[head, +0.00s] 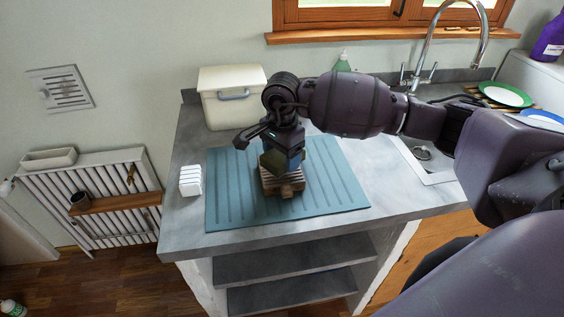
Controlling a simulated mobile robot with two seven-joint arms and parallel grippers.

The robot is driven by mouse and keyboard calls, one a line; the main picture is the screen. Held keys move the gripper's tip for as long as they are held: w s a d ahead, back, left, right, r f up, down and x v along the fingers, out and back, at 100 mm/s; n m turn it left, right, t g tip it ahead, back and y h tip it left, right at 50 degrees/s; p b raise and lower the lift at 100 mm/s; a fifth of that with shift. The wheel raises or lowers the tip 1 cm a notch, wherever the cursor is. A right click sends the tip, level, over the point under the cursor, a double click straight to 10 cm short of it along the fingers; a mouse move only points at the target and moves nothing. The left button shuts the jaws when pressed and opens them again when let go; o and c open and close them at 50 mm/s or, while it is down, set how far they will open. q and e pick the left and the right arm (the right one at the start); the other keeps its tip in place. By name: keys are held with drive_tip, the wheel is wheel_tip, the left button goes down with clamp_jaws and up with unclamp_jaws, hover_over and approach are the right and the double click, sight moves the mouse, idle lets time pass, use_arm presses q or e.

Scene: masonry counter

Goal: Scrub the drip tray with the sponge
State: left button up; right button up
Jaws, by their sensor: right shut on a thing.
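My right gripper (283,158) points down over the blue-green ridged mat (230,210) on the counter. It is shut on a small olive and blue block, which looks like the sponge (276,160); the gripper partly hides it. Directly below the block is a small brown slatted piece (285,190), on the mat. It may be the drip tray, but I cannot tell for sure. The block appears to be at or just above its top; contact is unclear. My left gripper is not in view.
A small white ridged object (190,181) stands left of the mat. A cream lidded box (232,95) stands behind it. A green bottle (342,61), a tap (426,45) and a sink (425,165) are to the right. Bare counter borders the mat.

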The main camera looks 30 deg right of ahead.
wheel_tip(320, 180, up, 3)
drive_tip(key=shift+r+p, duration=0.15)
drive_tip(key=shift+p, duration=0.35)
drive_tip(key=shift+r, duration=0.35)
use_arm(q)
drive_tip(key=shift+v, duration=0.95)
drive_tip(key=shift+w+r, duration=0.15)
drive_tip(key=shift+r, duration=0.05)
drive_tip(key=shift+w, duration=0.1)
